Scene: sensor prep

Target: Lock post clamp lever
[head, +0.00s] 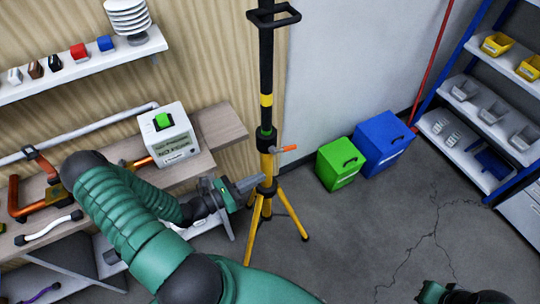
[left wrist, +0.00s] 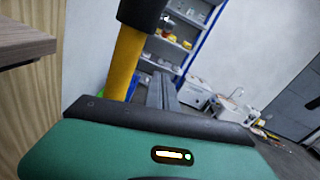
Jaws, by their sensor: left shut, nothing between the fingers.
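A black and yellow tripod post (head: 266,100) stands upright on the floor in the middle of the head view. In the left wrist view the yellow post (left wrist: 126,60) rises left of the grey fingers (left wrist: 162,92); the lever is not visible there. My right gripper (head: 462,294) is partly cut off at the bottom right.
A wooden bench (head: 218,126) with a white device (head: 165,135) stands left of the post. A green box (head: 338,168) and a blue box (head: 381,143) sit on the floor to the right. A blue-framed shelf (head: 468,140) is farther right. The cracked floor between is clear.

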